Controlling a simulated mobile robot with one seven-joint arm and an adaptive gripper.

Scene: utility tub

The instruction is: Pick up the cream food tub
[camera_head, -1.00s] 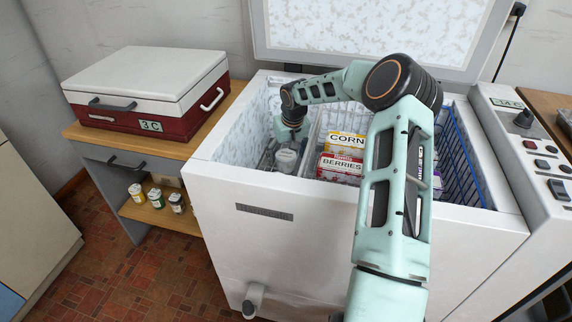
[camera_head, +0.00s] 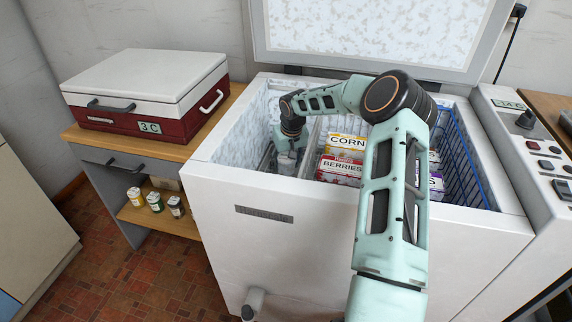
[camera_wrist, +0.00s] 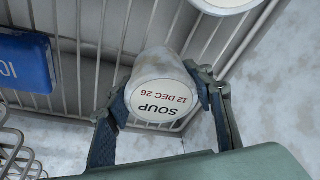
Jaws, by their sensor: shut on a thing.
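The cream food tub (camera_wrist: 160,65) is a pale round tub whose lid label reads "SOUP 12 DEC 26". In the wrist view it sits between the two fingers of my gripper (camera_wrist: 163,98), which is shut on it, one finger on each side. In the head view my gripper (camera_head: 289,145) reaches down into the left part of the open white chest freezer (camera_head: 262,212). The tub (camera_head: 286,163) shows only partly there, below my gripper and behind the front wall. I cannot tell whether it touches the floor beneath.
In the wrist view wire bars stand close beside the tub, with a blue box (camera_wrist: 25,62) and another round lid (camera_wrist: 222,4) nearby. A "CORN" box (camera_head: 346,143) and a "BERRIES" box (camera_head: 340,170) lie in the middle. A blue wire basket (camera_head: 462,165) is at right.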

